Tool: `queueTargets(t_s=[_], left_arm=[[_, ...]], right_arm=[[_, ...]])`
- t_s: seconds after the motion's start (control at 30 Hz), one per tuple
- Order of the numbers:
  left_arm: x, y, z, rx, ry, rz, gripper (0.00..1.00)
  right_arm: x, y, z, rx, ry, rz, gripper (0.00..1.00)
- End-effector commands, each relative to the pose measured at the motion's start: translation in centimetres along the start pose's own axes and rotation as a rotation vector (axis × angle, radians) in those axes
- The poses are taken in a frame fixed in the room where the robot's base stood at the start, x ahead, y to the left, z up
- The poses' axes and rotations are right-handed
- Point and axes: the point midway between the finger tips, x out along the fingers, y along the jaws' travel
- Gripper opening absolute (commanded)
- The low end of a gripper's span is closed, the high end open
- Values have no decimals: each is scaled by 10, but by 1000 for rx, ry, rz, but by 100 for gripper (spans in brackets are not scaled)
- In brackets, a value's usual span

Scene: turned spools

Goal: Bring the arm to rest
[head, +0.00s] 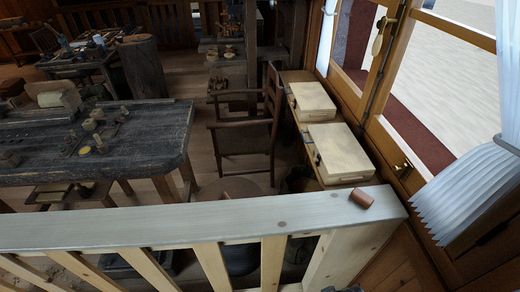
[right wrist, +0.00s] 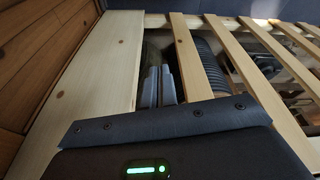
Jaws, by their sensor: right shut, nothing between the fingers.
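My right gripper (right wrist: 159,85) shows in the right wrist view, its two grey fingers side by side, shut and empty. It points toward the pale wooden railing, with slats to its right and a wide pale board to its left. In the head view a small reddish-brown spool (head: 362,198) lies on its side on the right end of the railing's flat top (head: 200,222). The right gripper's fingers do not show clearly in the head view. My left gripper is in neither view.
Beyond the railing stand a dark workbench (head: 150,142) with small turned pieces, a wooden chair (head: 245,125) and two pale boxes (head: 340,150) on a ledge by the window. A white curtain (head: 470,195) hangs at the right. The railing top left of the spool is clear.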

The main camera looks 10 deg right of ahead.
Motion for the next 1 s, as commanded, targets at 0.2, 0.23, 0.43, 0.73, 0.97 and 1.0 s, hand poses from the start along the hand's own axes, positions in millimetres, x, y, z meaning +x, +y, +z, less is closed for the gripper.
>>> queueTargets(t_s=[0.2,0.23,0.43,0.73,0.97,1.0], left_arm=[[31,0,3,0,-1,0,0],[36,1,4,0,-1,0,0],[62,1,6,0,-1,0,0],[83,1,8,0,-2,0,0],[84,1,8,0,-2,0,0],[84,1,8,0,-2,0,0]], right_arm=[[132,-6,57,-8,-53,-7,0],[151,-6,70,-9,-63,-8,0],[252,-11,162,-22,-113,-13,0],[306,-12,266,-34,-158,-17,0],[309,-12,284,-36,-164,-18,0],[309,-12,284,-37,-163,-17,0]])
